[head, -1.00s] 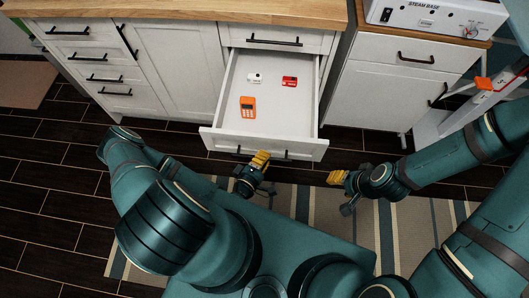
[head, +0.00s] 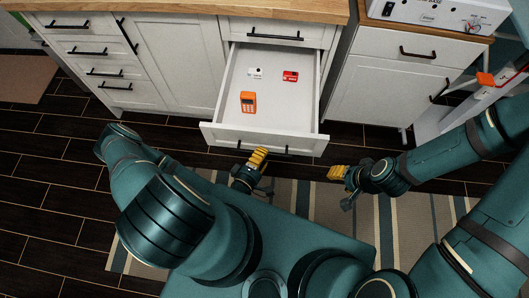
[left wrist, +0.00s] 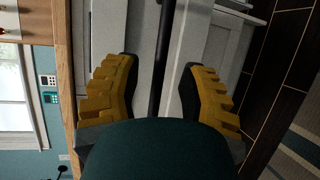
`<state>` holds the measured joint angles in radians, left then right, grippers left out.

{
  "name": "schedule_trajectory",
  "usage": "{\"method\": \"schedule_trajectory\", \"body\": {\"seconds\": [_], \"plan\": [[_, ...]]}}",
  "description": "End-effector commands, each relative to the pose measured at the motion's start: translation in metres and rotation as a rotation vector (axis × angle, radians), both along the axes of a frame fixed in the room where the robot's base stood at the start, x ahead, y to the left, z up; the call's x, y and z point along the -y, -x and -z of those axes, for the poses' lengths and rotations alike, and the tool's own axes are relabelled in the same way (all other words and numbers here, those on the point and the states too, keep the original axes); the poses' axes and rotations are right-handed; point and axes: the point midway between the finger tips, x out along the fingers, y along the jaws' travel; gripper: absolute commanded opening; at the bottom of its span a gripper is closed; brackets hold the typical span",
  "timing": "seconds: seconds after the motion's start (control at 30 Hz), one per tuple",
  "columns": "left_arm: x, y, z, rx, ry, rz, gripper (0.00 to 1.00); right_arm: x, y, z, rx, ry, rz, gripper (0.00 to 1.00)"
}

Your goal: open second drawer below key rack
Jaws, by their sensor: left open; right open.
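A white drawer (head: 211,133) below the wooden counter is pulled far out, in the middle of the head view. Its black bar handle (head: 281,152) is on the front panel. A closed drawer front (head: 242,33) with its own black handle is above it. My left gripper (head: 257,157) is open at the left part of the open drawer's handle. In the left wrist view a dark handle bar (left wrist: 160,50) runs between the two yellow fingers, with gaps to both sides. My right gripper (head: 338,173) is open and empty, right of the drawer front. No key rack shows.
The open drawer holds an orange device (head: 248,101), a red item (head: 290,76) and a small white item (head: 255,72). Closed cabinets stand on both sides. A striped rug (head: 400,225) lies on the dark floor. A ladder-like frame (head: 450,118) stands at right.

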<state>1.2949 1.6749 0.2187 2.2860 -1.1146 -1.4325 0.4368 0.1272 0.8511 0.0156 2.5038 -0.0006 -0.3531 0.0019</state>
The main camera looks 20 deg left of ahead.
Motion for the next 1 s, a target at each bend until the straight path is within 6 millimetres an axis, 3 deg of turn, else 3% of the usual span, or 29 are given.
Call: {"method": "schedule_trajectory", "body": {"seconds": [0.3,0.5,1.0], "plan": [[-0.008,0.063,-0.011,-0.004,0.000,-0.002,0.41,0.000,0.000,0.000,0.000,0.000,0.000,0.47],[-0.011,0.090,-0.017,-0.001,0.001,-0.001,0.41,0.000,0.000,0.000,0.000,0.000,0.000,0.47],[-0.012,0.100,-0.019,0.000,0.001,0.000,0.41,0.000,0.000,0.000,0.000,0.000,0.000,0.47]]}}
